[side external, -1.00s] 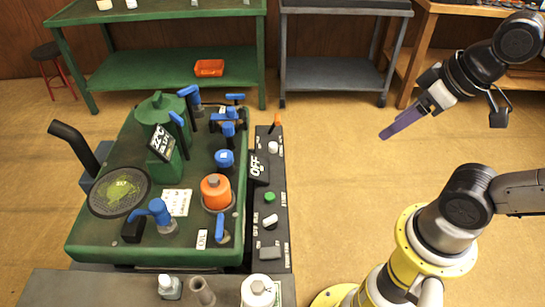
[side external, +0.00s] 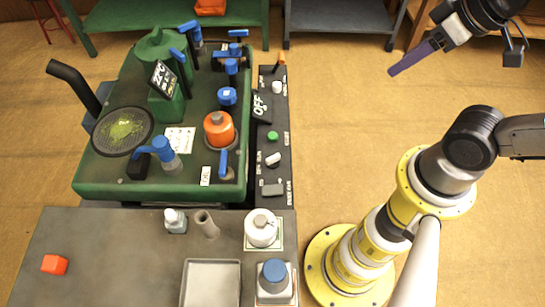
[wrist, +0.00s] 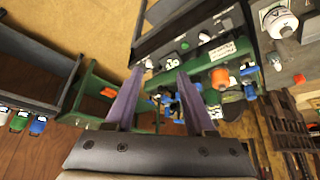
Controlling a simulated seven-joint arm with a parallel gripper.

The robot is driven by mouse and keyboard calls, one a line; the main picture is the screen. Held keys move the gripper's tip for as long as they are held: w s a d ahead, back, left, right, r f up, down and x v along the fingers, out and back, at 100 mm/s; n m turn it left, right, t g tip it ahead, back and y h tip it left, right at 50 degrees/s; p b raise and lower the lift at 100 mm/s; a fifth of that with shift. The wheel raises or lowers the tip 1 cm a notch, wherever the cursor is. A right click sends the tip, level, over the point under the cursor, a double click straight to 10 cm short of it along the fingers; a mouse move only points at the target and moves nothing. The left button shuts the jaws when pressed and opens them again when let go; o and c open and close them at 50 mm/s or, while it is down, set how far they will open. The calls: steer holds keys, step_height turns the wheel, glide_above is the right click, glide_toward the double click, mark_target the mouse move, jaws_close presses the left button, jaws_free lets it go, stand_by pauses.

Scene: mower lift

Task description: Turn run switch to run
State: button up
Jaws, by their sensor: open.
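The black control panel (side external: 273,205) runs along the right side of the green machine (side external: 120,188). It carries a white turning knob (side external: 273,159) with small lettering, a green button (side external: 272,135), a grey rocker (side external: 273,189) and an orange-tipped lever (side external: 280,58). The lettering is too small to tell which control is the run switch.
A grey bench (side external: 110,245) in front holds a red-orange cube (side external: 54,264), a metal tray (side external: 211,262), a white-capped jar (side external: 262,226) and a blue-capped container (side external: 274,275). Shelves stand at the back. Open floor lies between the panel and my arm.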

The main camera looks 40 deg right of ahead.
steer(key=shift+w+r+n, duration=0.2)
steer(key=shift+n, duration=0.4)
steer(key=shift+c, duration=0.2)
steer(key=n+g, duration=0.6)
steer(key=n, duration=0.8)
glide_above(273, 157)
step_height(273, 157, down, 17)
step_height(273, 157, down, 13)
steer(key=shift+f, duration=0.1)
jaws_close()
